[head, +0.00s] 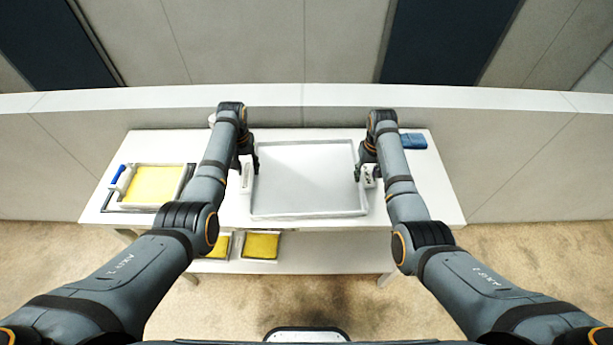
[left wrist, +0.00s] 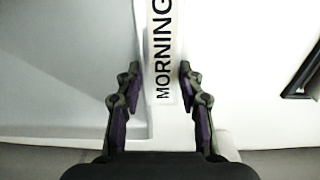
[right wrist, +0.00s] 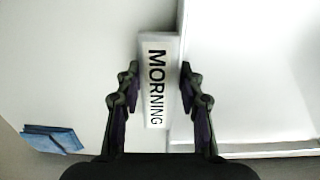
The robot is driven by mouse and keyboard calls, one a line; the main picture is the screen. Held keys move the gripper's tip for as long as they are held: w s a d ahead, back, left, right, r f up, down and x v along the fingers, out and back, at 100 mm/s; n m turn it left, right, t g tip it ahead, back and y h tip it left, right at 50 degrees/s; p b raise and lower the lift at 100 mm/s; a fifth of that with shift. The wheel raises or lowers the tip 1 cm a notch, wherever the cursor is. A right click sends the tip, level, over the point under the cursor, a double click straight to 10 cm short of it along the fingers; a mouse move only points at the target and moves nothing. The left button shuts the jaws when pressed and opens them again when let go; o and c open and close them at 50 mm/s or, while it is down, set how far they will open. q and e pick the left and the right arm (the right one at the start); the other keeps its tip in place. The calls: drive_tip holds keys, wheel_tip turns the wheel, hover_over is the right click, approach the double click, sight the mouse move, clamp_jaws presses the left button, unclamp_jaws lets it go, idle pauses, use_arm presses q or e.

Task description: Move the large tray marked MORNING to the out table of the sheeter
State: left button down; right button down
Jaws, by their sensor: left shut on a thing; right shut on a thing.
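The large tray (head: 306,213) is pale grey, wide and empty, and sits at the middle of the white table. A white label reading MORNING shows on its side in the left wrist view (left wrist: 162,50) and in the right wrist view (right wrist: 157,80). My left gripper (head: 248,172) is shut on the tray's left side; its fingers straddle the label. My right gripper (head: 363,174) is shut on the right side in the same way. Whether the tray touches the table or hangs just above it, I cannot tell. I cannot identify the sheeter or its out table in these frames.
A smaller tray with a yellow sheet (head: 153,185) lies at the left of the white table (head: 420,200), beside a blue-handled tool (head: 118,174). A folded blue cloth (head: 412,141) lies at the back right. Yellow-filled trays (head: 261,246) sit on the lower shelf. A low wall runs behind.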

use_arm(q)
drive_tip(key=shift+r, duration=0.1)
use_arm(e)
drive_tip(key=shift+r, duration=0.15)
